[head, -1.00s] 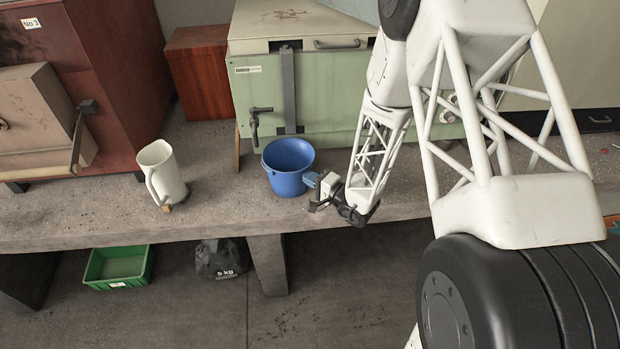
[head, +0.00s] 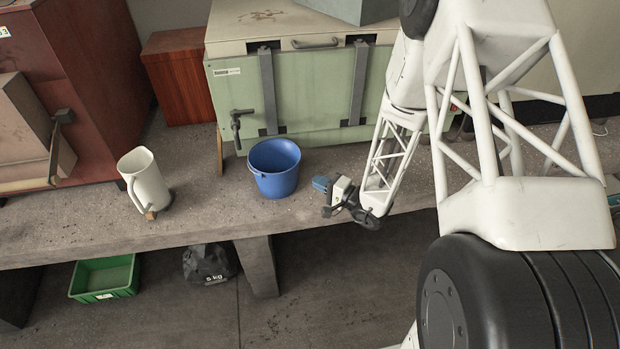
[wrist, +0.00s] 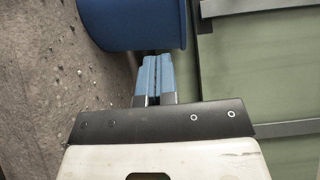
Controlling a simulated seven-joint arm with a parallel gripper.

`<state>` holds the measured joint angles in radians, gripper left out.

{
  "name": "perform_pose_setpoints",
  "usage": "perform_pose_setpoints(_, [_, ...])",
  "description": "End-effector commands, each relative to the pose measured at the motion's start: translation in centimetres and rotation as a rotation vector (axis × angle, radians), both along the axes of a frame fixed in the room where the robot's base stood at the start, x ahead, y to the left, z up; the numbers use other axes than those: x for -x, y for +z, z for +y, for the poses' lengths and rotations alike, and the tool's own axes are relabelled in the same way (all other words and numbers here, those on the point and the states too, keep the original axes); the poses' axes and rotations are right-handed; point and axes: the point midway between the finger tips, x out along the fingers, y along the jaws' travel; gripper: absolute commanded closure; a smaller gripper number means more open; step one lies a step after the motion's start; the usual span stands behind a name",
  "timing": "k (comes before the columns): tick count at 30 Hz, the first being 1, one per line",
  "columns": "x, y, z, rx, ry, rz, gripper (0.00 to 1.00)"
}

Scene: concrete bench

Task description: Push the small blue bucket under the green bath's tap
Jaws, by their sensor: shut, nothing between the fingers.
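The small blue bucket (head: 275,178) stands upright on the bench, in front of the green bath (head: 308,95). The dark tap (head: 238,125) is on the bath's front face, left of the bucket and a little behind it. My gripper (head: 320,184) is low over the bench, right of the bucket, its blue fingers pointing left at it. A small gap shows between fingertips and bucket. In the wrist view the shut, empty fingers (wrist: 155,75) point up at the bucket (wrist: 130,22), whose upper part is out of frame. I cannot tell their exact distance there.
A cream jug (head: 145,180) stands on the bench to the left, with a small brown block (head: 151,215) at its foot. The bench's front edge runs close in front of bucket and gripper. A green crate (head: 104,278) and a black bag (head: 210,263) are on the floor.

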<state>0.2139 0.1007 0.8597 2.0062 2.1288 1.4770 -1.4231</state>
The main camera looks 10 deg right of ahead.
Motion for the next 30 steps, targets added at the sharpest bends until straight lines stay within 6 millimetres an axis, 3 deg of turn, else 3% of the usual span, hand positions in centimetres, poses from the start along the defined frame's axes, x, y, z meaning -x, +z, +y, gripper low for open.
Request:
perform_pose_setpoints(12, [3.0, 0.0, -3.2, -0.001, -0.003, 0.001, 1.0])
perform_pose_setpoints(28, [3.7, 0.0, -3.8, -0.001, 0.0, 0.001, 1.0])
perform_pose_setpoints(30, [3.8, 0.0, -3.7, -0.001, 0.0, 0.001, 0.92])
